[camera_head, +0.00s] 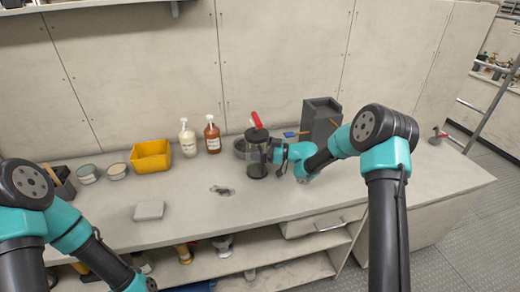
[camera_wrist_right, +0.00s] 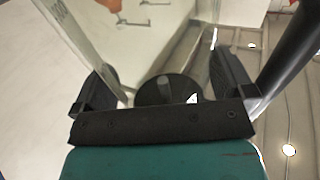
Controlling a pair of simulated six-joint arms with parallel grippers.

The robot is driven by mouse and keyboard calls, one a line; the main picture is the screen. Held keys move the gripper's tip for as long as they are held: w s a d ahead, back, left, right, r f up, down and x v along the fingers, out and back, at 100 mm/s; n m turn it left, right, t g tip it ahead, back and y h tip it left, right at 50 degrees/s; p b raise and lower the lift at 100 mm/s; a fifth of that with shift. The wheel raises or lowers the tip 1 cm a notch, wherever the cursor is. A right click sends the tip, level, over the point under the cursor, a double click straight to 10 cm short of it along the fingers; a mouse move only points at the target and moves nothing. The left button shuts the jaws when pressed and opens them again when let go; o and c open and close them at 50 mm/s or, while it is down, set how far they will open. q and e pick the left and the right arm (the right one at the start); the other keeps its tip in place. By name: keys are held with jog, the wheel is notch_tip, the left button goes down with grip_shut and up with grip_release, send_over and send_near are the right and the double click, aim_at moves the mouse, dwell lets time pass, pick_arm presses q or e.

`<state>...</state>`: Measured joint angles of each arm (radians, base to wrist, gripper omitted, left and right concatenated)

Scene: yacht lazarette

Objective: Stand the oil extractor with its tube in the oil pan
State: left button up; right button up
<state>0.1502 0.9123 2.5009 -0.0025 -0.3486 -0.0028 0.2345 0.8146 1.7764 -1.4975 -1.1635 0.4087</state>
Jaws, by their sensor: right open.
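The oil extractor (camera_head: 257,158) is a clear cylinder with a black base and a red handle on top. It stands upright, apparently on the counter, in front of the dark round oil pan (camera_head: 239,147), which it partly hides. My right gripper (camera_head: 270,152) is at the extractor's right side at mid-height. In the right wrist view its jaws (camera_wrist_right: 168,80) are open, with clear walls and a black disc between them. A black tube (camera_wrist_right: 292,55) runs past the right finger. I cannot tell whether the fingers touch the cylinder. My left arm enters at lower left; its gripper is out of frame.
A white bottle (camera_head: 188,138), a brown bottle (camera_head: 212,135), a yellow bin (camera_head: 151,156) and small tubs (camera_head: 88,174) line the counter's back left. A dark grey box (camera_head: 321,122) stands behind my right arm. A grey block (camera_head: 149,211) lies in front. The right end is mostly clear.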

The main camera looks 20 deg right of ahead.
jog(key=v, duration=1.2)
